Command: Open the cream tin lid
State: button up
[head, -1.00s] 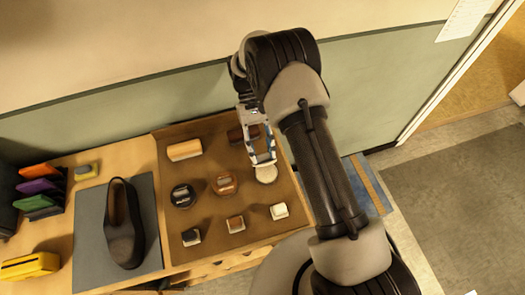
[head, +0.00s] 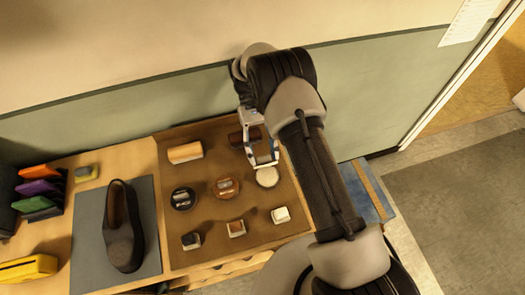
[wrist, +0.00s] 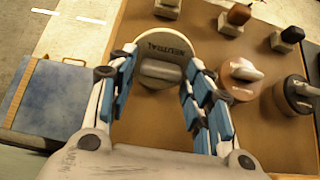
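The cream tin (head: 267,177) is a round, pale tin near the back right of the brown mat (head: 215,200). In the wrist view the tin (wrist: 157,44) shows the word "NEUTRAL" and a raised grey bar (wrist: 161,72) across its top. My gripper (head: 263,162) is over the tin, pointing down. In the wrist view my gripper (wrist: 160,66) is open, with one blue-padded finger on each side of the bar. No clear contact with the tin shows. The lid looks seated on the tin.
A brown tin (head: 226,187) and a black tin (head: 182,198) stand left of the cream tin. Small daubers (head: 280,215) line the mat's front. A wooden brush (head: 185,152) and a dark brush (head: 245,135) lie behind. A shoe (head: 122,225) is farther left.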

jog(key=shift+o, duration=0.7)
notch_tip(320, 180, up, 10)
jog(key=shift+c, duration=0.2)
